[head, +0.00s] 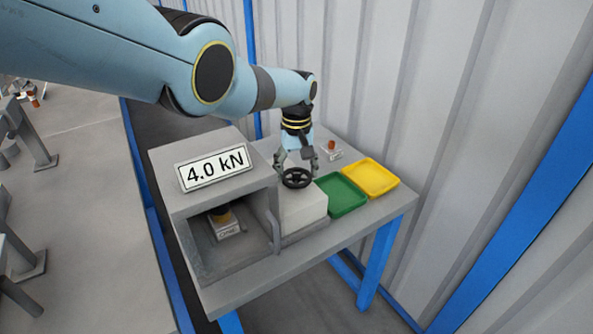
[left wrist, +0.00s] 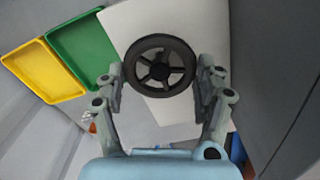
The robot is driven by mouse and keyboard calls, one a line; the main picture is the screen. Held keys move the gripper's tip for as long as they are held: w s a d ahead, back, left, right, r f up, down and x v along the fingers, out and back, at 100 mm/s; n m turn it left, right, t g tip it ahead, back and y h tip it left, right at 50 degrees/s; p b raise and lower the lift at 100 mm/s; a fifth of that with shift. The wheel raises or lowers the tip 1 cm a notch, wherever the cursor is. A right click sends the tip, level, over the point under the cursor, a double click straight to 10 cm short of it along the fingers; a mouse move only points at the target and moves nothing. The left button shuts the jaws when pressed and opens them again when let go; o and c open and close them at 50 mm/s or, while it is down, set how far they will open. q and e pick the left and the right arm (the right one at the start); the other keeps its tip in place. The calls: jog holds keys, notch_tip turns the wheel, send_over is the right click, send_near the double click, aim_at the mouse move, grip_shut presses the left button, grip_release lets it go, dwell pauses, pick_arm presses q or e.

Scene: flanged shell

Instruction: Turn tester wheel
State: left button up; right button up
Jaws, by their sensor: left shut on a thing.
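The tester wheel (head: 296,178) is a black spoked handwheel on top of a pale block (head: 303,208) beside the grey tester housing. My left gripper (head: 298,166) points down over it, shut on the wheel. In the left wrist view the wheel (left wrist: 159,66) sits between the two fingers (left wrist: 160,88), which are at opposite sides of its rim. The sign (head: 214,168) on the tester reads 4.0 kN. Inside the open-fronted chamber a small piece with a dark top (head: 222,218) stands on a light base. My right gripper is not in view.
A green tray (head: 341,194) and a yellow tray (head: 371,177) lie to the right of the wheel block on the grey table (head: 290,257). A small block with an orange-red top (head: 331,150) stands behind them. A corrugated wall (head: 430,90) closes off the back.

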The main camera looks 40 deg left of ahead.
aim_at(296, 175)
pick_arm(q)
jog(key=shift+n, duration=0.4)
jog(key=o, duration=1.2)
jog(key=shift+w+r, duration=0.1)
jog(key=shift+r, duration=0.4)
notch_tip(296, 175, up, 11)
